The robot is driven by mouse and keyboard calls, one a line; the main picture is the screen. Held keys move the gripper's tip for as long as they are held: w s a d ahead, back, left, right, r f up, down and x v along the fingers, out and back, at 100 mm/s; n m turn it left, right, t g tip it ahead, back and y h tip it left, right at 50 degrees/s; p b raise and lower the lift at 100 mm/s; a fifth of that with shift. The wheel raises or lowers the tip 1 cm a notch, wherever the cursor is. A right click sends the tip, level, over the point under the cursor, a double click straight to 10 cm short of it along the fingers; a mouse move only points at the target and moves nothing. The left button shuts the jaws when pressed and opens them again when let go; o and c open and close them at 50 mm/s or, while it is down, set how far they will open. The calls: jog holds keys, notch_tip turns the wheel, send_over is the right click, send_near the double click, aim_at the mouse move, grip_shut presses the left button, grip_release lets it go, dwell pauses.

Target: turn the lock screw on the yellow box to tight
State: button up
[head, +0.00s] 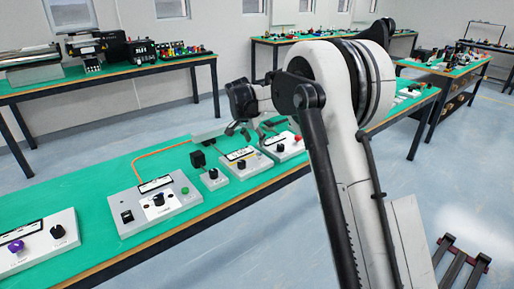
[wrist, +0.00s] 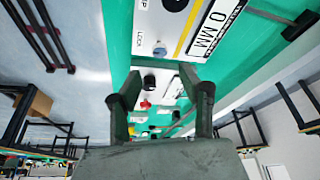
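The box with the yellow stripe (head: 228,156) is a pale box with a display plate and a black knob, on the green bench in the head view. In the wrist view the box (wrist: 147,22) is at the top, with a plate reading "0 MM". Its lock screw (wrist: 160,49) is a small grey-blue knob beside the word LOCK. I cannot make out the screw in the head view. My gripper (head: 246,130) is above the bench behind the box. In the wrist view my gripper (wrist: 159,80) is open, its two fingers apart, with nothing held. The screw appears just beyond the fingertips, apart from them.
A neighbouring box (head: 294,151) with a black knob and a red knob (head: 297,138) stands right of the yellow-striped box. A small box (head: 214,183) and a larger control panel (head: 133,226) stand to its left. The bench front edge is clear.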

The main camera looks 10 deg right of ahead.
jog(key=shift+v, duration=1.05)
jog(key=s+d+r+n+t+y, duration=0.1)
jog(key=s+r, duration=0.4)
jog(key=s, duration=0.3)
jog(key=s+d+r+n+p, duration=0.1)
jog(key=s+r+n, duration=0.1)
jog(key=s+r, duration=0.45)
jog(key=s+d+r+n+t+y, duration=0.1)
jog(key=s+r, duration=0.2)
jog(key=s, duration=0.6)
jog(key=s+f+n+t, duration=0.1)
jog(key=s+f+n, duration=0.1)
jog(key=s, duration=1.1)
jog(key=s+f+n+t+y+p, duration=0.1)
jog(key=s+f, duration=0.3)
jog(key=s, duration=0.9)
jog(key=shift+n+p, duration=0.3)
jog(key=shift+n, duration=0.4)
